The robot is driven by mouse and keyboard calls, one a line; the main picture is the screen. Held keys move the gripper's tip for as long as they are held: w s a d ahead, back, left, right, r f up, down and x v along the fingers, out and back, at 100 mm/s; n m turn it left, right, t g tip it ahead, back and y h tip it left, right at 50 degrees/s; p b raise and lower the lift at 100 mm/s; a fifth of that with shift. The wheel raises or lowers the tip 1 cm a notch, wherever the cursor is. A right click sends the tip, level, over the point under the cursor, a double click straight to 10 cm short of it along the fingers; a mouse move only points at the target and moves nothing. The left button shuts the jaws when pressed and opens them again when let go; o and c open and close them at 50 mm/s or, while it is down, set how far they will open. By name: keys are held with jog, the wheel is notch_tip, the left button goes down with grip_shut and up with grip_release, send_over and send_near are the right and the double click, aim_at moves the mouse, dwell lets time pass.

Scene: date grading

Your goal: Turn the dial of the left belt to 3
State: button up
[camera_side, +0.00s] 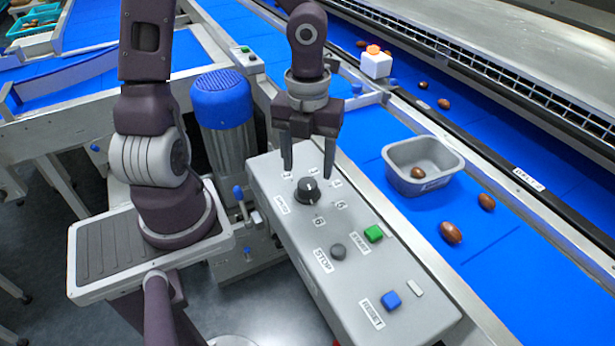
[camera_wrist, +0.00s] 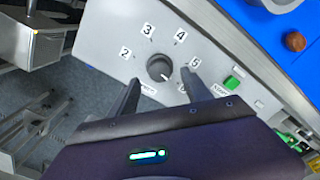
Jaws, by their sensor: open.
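The black round dial (camera_side: 307,190) sits on the top of a grey control box (camera_side: 390,275), ringed by number labels. In the wrist view the dial (camera_wrist: 158,67) shows 2 (camera_wrist: 125,52), 3 (camera_wrist: 148,30), 4 (camera_wrist: 180,37) and 5 (camera_wrist: 194,64) around it. A small white mark shows on the dial, but I cannot tell surely which number it points at. My gripper (camera_side: 308,173) is open and points down at the dial. In the wrist view its fingertips (camera_wrist: 160,77) stand on either side of the dial, apparently not touching it.
A black STOP button (camera_side: 338,251), green button (camera_side: 373,233) and blue button (camera_side: 391,300) lie on the same box. A grey tub (camera_side: 408,185) with a date stands on the blue belt (camera_side: 500,260) to the right, with loose dates. A blue motor (camera_side: 221,100) stands behind left.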

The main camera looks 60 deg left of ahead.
aim_at(308, 183)
notch_tip(308, 183, down, 4)
jog(key=shift+f, duration=0.2)
grip_shut()
